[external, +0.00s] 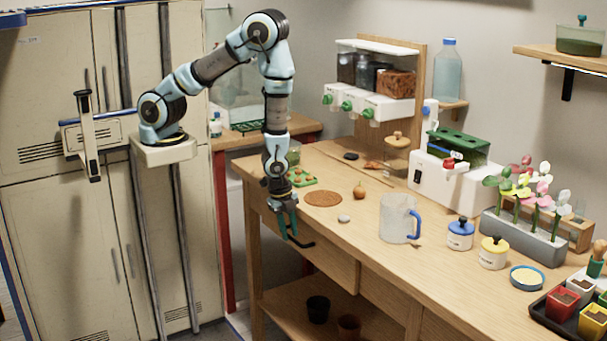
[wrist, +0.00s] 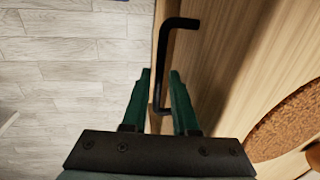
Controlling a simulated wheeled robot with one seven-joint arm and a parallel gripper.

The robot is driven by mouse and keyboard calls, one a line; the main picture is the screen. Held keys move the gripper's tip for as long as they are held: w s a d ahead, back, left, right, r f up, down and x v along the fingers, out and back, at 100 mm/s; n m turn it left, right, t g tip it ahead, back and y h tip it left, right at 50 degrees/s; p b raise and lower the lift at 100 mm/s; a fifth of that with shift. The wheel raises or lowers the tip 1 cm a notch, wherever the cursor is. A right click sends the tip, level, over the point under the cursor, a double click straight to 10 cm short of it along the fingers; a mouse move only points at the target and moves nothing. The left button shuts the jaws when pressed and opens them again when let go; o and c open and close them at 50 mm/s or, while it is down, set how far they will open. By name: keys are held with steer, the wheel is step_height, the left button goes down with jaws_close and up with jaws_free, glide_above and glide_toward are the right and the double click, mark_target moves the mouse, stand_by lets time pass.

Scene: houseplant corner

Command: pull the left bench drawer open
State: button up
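The left bench drawer (external: 326,255) is under the tabletop at the bench's near left end, and its front looks flush with the bench in the external view. Its black bar handle (external: 301,243) stands out from the front; it also shows in the wrist view (wrist: 166,50). My gripper (external: 289,232) points down in front of the drawer. In the wrist view my gripper (wrist: 161,73) has its two green fingers apart, with the handle bar passing between them. A gap shows between the fingers and the bar.
The wooden bench top (external: 350,225) overhangs beside my gripper. Dark pots (external: 318,309) stand on the lower shelf. The floor (wrist: 70,80) left of the bench is clear.

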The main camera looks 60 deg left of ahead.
jaws_close()
stand_by(1.5)
